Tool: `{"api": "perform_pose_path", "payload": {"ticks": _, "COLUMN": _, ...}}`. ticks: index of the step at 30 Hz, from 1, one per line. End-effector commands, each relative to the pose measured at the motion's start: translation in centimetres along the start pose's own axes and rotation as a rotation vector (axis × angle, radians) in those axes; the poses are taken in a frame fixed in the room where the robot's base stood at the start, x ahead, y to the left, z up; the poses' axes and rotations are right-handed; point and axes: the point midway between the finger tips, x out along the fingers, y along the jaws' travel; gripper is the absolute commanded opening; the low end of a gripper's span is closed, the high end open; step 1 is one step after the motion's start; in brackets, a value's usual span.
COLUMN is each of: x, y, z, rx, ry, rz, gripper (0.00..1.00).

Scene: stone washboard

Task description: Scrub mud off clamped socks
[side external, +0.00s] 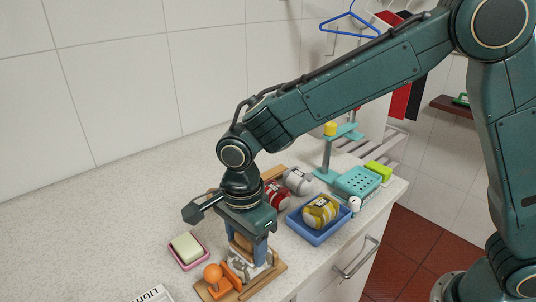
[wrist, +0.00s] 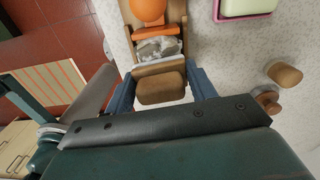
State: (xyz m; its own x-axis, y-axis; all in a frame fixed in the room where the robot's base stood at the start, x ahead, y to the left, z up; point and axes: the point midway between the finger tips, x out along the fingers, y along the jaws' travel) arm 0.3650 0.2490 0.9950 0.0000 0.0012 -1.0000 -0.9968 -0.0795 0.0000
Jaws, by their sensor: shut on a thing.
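A grey-white sock (wrist: 158,48) with dark smudges lies on a wooden board (side external: 271,284) under an orange clamp (wrist: 157,31) with a round orange knob (side external: 212,272). The sock also shows in the side view (side external: 265,261), partly hidden by my gripper. My gripper (side external: 251,250) points down over the board, its blue fingers shut on a brown block-shaped brush (wrist: 161,88). The brush is just beside the sock in the wrist view. Whether its underside touches the sock or the board is hidden.
A soap bar (side external: 187,248) sits in a pink dish at left. A blue tray (side external: 316,237) holds a yellow bundle (side external: 321,210). Red (side external: 277,194) and grey (side external: 298,180) bundles lie behind my gripper. A teal rack (side external: 357,181) stands at the right. The counter at back left is clear.

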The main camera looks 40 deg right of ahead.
Motion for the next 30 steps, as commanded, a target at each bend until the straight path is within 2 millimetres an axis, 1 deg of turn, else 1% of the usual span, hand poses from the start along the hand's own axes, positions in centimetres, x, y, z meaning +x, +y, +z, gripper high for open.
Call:
{"api": "perform_pose_path", "payload": {"ticks": 1, "x": 0.0, "y": 0.1, "z": -0.6, "rx": 0.004, "ry": 0.002, "rz": 0.002, "gripper": 0.31}}
{"api": "perform_pose_path", "payload": {"ticks": 9, "x": 0.0, "y": 0.2, "z": -2.7, "rx": 0.004, "ry": 0.002, "rz": 0.001, "gripper": 0.31}}
{"api": "perform_pose_path", "payload": {"ticks": 11, "x": -0.3, "y": 0.2, "z": -2.6, "rx": 0.001, "ry": 0.001, "rz": 0.000, "gripper": 0.31}}
{"api": "perform_pose_path", "payload": {"ticks": 13, "x": -1.9, "y": 0.2, "z": -2.5, "rx": 0.001, "ry": -0.002, "rz": -0.005, "gripper": 0.31}}
{"api": "perform_pose_path", "payload": {"ticks": 30, "x": -6.3, "y": 0.2, "z": -2.5, "rx": 0.001, "ry": 0.000, "rz": -0.002, "gripper": 0.31}}
